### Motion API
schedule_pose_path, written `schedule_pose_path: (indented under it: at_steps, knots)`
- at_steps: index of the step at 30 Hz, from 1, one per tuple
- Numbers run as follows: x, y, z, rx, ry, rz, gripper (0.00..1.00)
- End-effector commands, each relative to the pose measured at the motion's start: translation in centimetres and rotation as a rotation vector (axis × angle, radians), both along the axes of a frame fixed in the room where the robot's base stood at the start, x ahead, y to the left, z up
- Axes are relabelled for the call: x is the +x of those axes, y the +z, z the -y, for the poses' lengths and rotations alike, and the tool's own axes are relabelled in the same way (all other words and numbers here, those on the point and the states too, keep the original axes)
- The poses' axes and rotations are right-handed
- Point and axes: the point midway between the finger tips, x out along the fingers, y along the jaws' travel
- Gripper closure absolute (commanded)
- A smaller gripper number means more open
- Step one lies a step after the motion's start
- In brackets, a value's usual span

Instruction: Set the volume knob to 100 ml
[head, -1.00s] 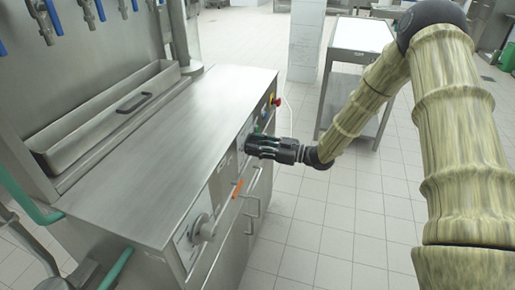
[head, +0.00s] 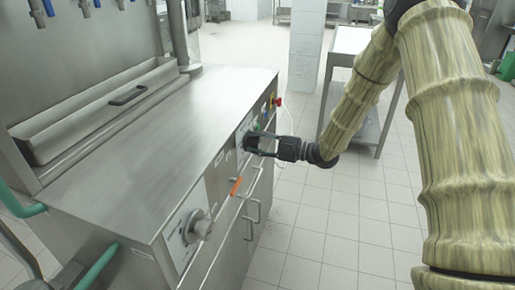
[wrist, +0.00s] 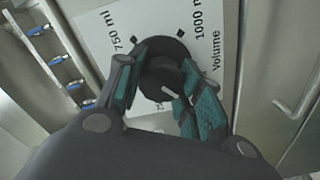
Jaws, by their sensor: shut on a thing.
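The volume knob (wrist: 166,64) is a dark round knob on a white plate with printed marks. "750 ml", "1000 ml" and "Volume" are readable in the wrist view; other marks are partly hidden by my fingers. A short white line on the knob points toward the lower right finger. My gripper (wrist: 164,90) has its teal-padded fingers on either side of the knob and is shut on it. In the head view, my gripper (head: 250,143) reaches the front panel from the right, and its fingers hide the knob.
A second, grey knob (head: 197,226) sits nearer on the front panel. A red button (head: 279,101) is at the far end. Drawer handles (head: 250,228) stick out below. The floor to the right is open.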

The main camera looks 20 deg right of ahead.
Motion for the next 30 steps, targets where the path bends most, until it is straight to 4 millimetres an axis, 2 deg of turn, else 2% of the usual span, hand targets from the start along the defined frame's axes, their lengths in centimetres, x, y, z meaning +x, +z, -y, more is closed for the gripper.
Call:
schedule_pose_path:
  at_steps: [9,24,25,28,30]
  knots:
    - [0.02,-0.06,-0.03,-0.056,-0.001,0.085,0.88]
    - [-0.01,0.01,-0.02,-0.066,0.0,0.098,0.88]
    - [-0.01,0.0,-0.02,-0.066,0.0,0.098,0.59]
    - [-0.02,-0.01,-0.01,-0.065,0.0,0.097,0.42]
    - [-0.03,-0.02,-0.01,-0.065,0.0,0.097,0.42]
